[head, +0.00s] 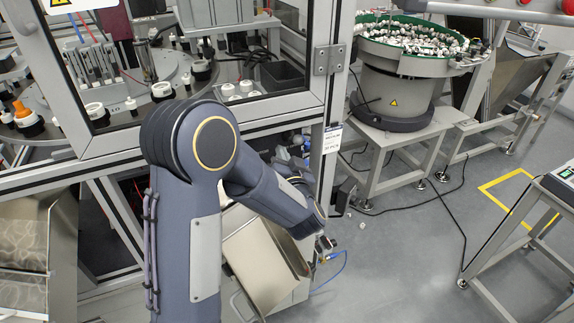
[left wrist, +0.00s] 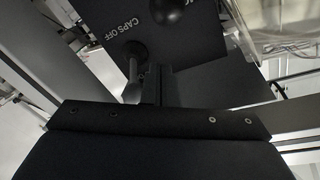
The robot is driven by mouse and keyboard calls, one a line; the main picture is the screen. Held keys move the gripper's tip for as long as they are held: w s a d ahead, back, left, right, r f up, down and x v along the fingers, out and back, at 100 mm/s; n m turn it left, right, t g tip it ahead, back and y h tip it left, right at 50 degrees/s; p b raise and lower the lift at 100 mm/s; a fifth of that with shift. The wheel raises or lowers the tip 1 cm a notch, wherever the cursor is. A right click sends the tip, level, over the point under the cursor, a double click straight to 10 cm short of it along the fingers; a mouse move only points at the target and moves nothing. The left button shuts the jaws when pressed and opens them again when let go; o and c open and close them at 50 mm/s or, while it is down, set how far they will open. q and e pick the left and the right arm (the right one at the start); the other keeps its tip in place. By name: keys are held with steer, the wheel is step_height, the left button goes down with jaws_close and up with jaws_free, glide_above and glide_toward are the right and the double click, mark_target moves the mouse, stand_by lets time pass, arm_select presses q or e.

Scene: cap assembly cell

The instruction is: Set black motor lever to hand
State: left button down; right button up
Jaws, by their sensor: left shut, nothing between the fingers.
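In the left wrist view a dark panel (left wrist: 200,52) bears the white words "CAPS OFF". A black ball knob (left wrist: 172,10) shows at the top edge, partly cut off. A black round-headed lever (left wrist: 133,50) on a thin shaft stands lower left. I cannot tell which of the two is the motor lever. My left gripper (left wrist: 156,84) is shut and empty, just right of the shaft in the picture; I cannot tell whether they touch. In the head view my left arm reaches down to the right, and its gripper is not clearly visible. My right gripper is not in view.
The framed machine cell (head: 330,110) stands close behind my arm. A metal chute (head: 262,262) is below the forearm. A bowl feeder (head: 400,85) full of white caps stands on a bench at the back right. Grey floor (head: 410,260) is mostly clear, with a black cable across it.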

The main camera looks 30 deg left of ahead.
arm_select(q)
steer(key=shift+s+a+f, duration=0.2)
steer(key=shift+s+f, duration=0.05)
steer(key=shift+f, duration=0.3)
steer(key=shift+s+a+f, duration=0.25)
steer(key=shift+s+f, duration=0.05)
steer(key=shift+f, duration=0.25)
steer(key=shift+s+a+f, duration=0.2)
steer(key=shift+s+f, duration=0.05)
steer(key=shift+f, duration=0.3)
steer(key=f+b, duration=0.2)
steer(key=shift+s+d+b, duration=0.35)
steer(key=shift+d, duration=0.05)
